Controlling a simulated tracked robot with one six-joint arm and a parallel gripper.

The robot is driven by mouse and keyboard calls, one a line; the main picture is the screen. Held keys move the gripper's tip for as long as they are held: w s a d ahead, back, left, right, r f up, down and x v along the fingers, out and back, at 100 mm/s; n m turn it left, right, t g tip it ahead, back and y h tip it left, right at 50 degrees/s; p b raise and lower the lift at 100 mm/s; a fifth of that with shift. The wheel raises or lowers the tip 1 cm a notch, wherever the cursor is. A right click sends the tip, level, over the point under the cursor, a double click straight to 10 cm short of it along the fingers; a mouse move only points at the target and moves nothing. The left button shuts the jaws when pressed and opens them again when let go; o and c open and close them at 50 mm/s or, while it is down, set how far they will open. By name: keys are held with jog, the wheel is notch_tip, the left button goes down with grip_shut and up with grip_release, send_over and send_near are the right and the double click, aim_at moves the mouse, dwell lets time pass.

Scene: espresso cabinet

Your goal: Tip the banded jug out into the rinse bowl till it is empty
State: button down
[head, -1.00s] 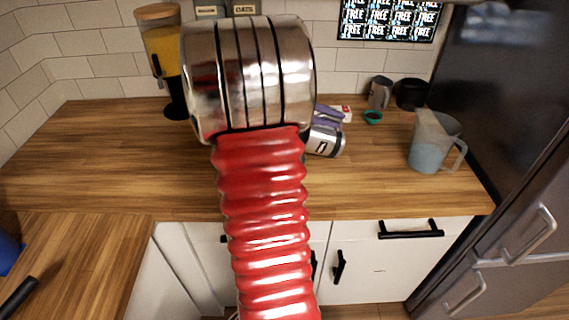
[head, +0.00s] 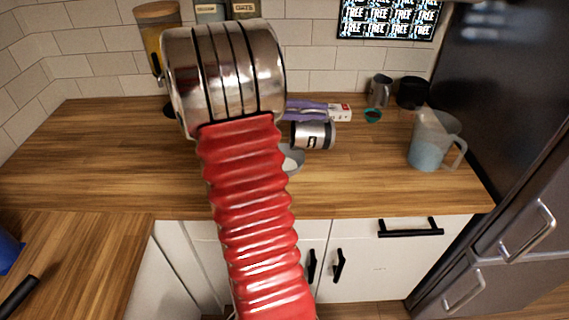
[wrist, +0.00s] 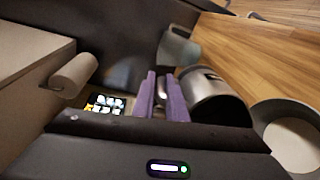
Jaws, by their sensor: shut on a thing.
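The banded jug (head: 313,135) is a steel jug with dark bands and a black mark. It lies on its side in the air in the head view. My gripper (head: 318,110) has purple fingers and is shut on it; in the wrist view the jug (wrist: 213,92) is just right of the fingers (wrist: 163,85). The pale rinse bowl (head: 294,163) stands on the counter below and left of the jug, partly hidden by my arm. In the wrist view the bowl (wrist: 265,112) is right of the jug. I cannot see any liquid flowing.
A translucent pitcher (head: 436,143) stands at the right of the counter. A plain steel jug (head: 380,91), a black container (head: 411,93), a small teal bowl (head: 373,116) and a white-red box (head: 341,112) are at the back.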

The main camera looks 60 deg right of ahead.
aim_at(330, 122)
jog(key=shift+t+y, duration=0.6)
jog(key=shift+t, duration=0.3)
jog(key=x, duration=0.4)
jog(key=shift+s, duration=0.1)
jog(key=shift+d+f, duration=0.1)
jog(key=shift+f, duration=0.1)
jog(key=shift+s+t, duration=0.15)
jog(key=shift+t, duration=0.15)
jog(key=shift+s+d+f+t+y+b, duration=0.45)
jog(key=shift+s+d+f+t+y, duration=0.6)
jog(key=shift+s+f+t, duration=0.5)
jog(key=shift+s+d+f+t+y+b, duration=0.5)
jog(key=shift+s+d+f+t+y, duration=0.35)
jog(key=shift+s+f+t+y, duration=0.65)
jog(key=shift+s+d+f+t+y+b, duration=0.45)
jog(key=shift+s+d+f+t+y, duration=0.65)
jog(key=shift+f+t, duration=0.75)
jog(key=shift+s+d+f+t+y, duration=0.15)
jog(key=shift+s+f+t, duration=0.15)
jog(key=shift+f+t, duration=0.15)
jog(key=shift+s+f+t+y, duration=0.1)
jog(key=shift+s+f+t, duration=0.25)
jog(key=shift+f, duration=0.15)
jog(key=shift+w, duration=0.1)
